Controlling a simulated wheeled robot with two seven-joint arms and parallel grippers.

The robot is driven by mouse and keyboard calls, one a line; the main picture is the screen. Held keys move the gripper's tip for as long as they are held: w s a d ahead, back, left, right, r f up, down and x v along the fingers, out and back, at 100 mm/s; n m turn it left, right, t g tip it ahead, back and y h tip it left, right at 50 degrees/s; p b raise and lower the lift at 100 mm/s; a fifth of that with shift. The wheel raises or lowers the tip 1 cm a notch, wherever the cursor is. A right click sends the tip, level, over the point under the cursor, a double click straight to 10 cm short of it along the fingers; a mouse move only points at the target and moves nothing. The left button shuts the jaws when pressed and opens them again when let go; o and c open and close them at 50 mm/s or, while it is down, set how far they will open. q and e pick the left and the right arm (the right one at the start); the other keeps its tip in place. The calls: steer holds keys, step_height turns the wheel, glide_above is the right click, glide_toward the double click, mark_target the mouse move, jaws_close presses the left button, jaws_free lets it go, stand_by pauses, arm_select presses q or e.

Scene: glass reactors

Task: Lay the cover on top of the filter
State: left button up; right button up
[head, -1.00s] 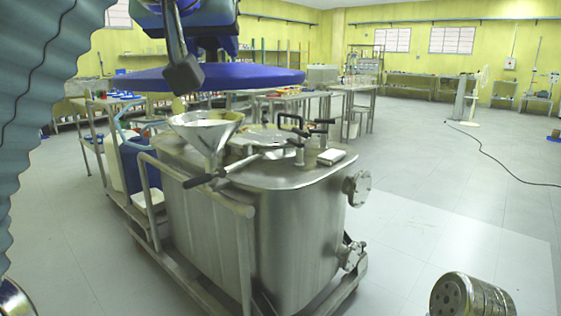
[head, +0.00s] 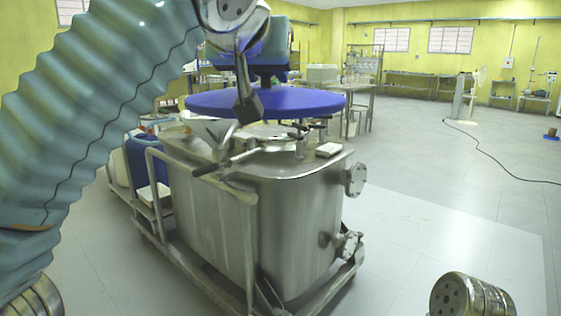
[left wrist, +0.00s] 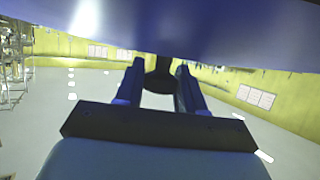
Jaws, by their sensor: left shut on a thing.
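The cover is a flat round blue disc (head: 312,102), held level above the steel tank in the head view. Its blue surface fills the top of the left wrist view (left wrist: 200,30). My left gripper (left wrist: 158,72) is shut on the cover's dark knob, with a blue finger on each side. In the head view the gripper (head: 266,76) is above the disc, partly behind my arm. My right gripper is not in view.
The steel tank (head: 290,215) stands on a wheeled frame with rails. Clamps and handles (head: 302,142) rise from its lid, just below the disc. A small white block (head: 328,149) lies on the tank top. The floor (head: 440,210) to the right is mostly open.

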arm_select(q)
steer(key=w+d+f+m+g+h, duration=0.1)
steer(key=w+d+f+m+h, duration=0.15)
steer(key=w+f, duration=0.4)
steer(key=w+d+f+m+h, duration=0.1)
steer(key=w+d+f, duration=0.2)
steer(key=f, duration=0.7)
steer(key=w+a+f+m+g+h, duration=0.1)
steer(key=w+a+f+m+h, duration=0.15)
steer(key=f, duration=1.25)
steer(key=s+a+f+n+y, duration=0.1)
steer(key=a+f, duration=0.3)
steer(key=f, duration=0.2)
steer(key=s+a+f, duration=0.1)
steer(key=a+f, duration=0.3)
steer(key=f, duration=0.3)
steer(key=s+a+f+n+t+y, duration=0.1)
steer(key=s+a+f+n, duration=0.1)
steer(key=a, duration=0.4)
steer(key=s+a+f+n+y, duration=0.1)
steer(key=s+a+f+y, duration=0.1)
steer(key=s+a+f, duration=0.2)
steer(key=a+f, duration=0.2)
steer(key=a, duration=0.1)
steer(key=shift+s+a+f+n+t+y, duration=0.2)
steer(key=shift+s+f+n+t+y, duration=0.1)
steer(key=shift+s+f+n+t, duration=0.1)
steer(key=shift+r, duration=0.1)
